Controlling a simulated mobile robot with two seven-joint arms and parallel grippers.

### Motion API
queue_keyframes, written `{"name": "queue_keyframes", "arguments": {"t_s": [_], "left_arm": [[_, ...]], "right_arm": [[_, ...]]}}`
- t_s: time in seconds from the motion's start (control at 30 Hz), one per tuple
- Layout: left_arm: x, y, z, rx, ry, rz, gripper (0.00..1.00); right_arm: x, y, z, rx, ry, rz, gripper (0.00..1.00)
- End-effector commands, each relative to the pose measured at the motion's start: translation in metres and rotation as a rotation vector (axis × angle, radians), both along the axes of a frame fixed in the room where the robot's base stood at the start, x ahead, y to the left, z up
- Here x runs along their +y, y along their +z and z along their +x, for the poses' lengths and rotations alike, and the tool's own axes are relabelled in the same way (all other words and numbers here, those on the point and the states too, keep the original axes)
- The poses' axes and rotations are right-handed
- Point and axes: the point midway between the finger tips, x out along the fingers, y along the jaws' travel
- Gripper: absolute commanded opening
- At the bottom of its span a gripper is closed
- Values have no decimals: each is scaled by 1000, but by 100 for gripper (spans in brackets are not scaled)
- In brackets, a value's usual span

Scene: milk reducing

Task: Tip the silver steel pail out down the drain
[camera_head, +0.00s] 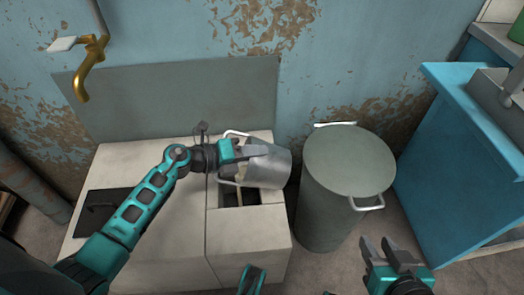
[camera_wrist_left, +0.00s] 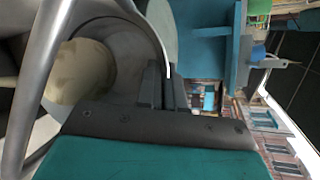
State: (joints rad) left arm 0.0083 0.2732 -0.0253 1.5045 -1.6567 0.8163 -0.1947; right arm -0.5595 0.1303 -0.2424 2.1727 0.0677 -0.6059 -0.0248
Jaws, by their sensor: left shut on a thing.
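The silver steel pail (camera_head: 270,168) is held tilted nearly on its side, its mouth towards the left, over the square drain opening (camera_head: 232,197) in the pale counter. My left gripper (camera_head: 254,151) is shut on the pail's wall near its rim. In the left wrist view the pail's grey inside (camera_wrist_left: 122,55) shows, with a cream-coloured patch in it; I cannot tell whether that is milk. The pail partly hides the drain opening. My right gripper (camera_head: 377,246) is open and empty, low at the right, apart from the pail.
A tall grey lidded can (camera_head: 345,165) with side handles stands just right of the counter (camera_head: 248,232). A brass tap (camera_head: 90,65) is on the wall at upper left. A dark hatch (camera_head: 100,210) lies in the counter's left part. A blue cabinet (camera_head: 460,150) stands at the right.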

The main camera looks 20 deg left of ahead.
Motion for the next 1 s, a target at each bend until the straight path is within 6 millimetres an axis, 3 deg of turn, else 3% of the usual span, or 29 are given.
{"name": "queue_keyframes", "arguments": {"t_s": [0.63,1.0], "left_arm": [[40,-19,-14,-123,4,-345,0],[66,-19,-23,-197,4,-550,0]], "right_arm": [[-4,-8,-5,15,-2,-8,38],[-3,-7,-5,15,-1,-9,38]]}}
